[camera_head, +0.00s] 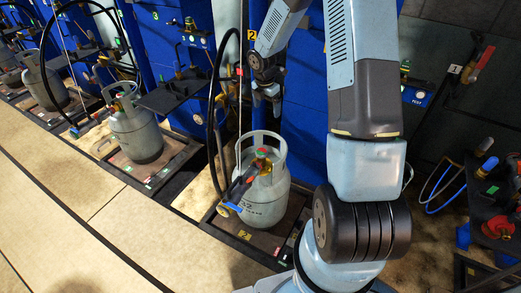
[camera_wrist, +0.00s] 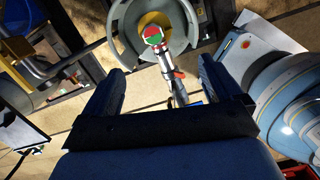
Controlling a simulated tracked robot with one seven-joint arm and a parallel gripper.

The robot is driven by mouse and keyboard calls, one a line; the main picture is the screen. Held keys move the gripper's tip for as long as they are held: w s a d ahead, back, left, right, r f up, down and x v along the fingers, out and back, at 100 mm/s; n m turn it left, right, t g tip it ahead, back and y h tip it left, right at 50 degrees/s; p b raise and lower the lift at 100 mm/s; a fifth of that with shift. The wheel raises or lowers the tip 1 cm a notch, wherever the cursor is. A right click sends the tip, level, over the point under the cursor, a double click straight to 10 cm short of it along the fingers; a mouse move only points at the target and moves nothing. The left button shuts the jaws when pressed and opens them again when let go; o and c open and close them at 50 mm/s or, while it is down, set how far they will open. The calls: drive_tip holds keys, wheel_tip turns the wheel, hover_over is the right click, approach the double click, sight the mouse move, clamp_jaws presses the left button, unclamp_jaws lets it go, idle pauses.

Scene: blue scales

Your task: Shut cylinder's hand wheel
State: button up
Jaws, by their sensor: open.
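A grey gas cylinder (camera_head: 263,205) with a collar handle stands upright on a scale platform in the head view. Its hand wheel (camera_head: 262,153), green and red on top, sits inside the collar. A hose coupling (camera_head: 240,186) with a blue end is attached at the valve's left. In the wrist view the hand wheel (camera_wrist: 153,36) shows at the top centre, beyond the fingertips. My gripper (camera_wrist: 162,66) is open and empty, its two fingers spread either side of the valve's line. The fingers appear apart from the wheel. In the head view, the gripper's exact distance above the wheel is unclear.
Another grey cylinder (camera_head: 135,130) stands on a platform to the left, with more behind it. Blue scale columns (camera_head: 178,60) line the back. A black hose (camera_head: 212,110) loops beside the near cylinder. Light floor (camera_head: 120,215) is clear at the front left.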

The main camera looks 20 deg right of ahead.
sight(261, 151)
drive_tip(key=f+n, duration=0.1)
drive_tip(key=f, duration=0.7)
drive_tip(key=w+a+f+n, duration=0.1)
drive_tip(key=f+n, duration=0.1)
drive_tip(key=f, duration=0.7)
drive_tip(key=w+f+n+y, duration=0.1)
drive_tip(key=f, duration=0.7)
drive_tip(key=shift+w+a+f+n+g, duration=0.15)
drive_tip(key=shift+a+f+n+g, duration=0.15)
drive_tip(key=shift+f+g, duration=0.1)
drive_tip(key=c, duration=1)
drive_tip(key=shift+a, duration=0.2)
drive_tip(key=shift+d, duration=0.15)
drive_tip(key=shift+c, duration=0.2)
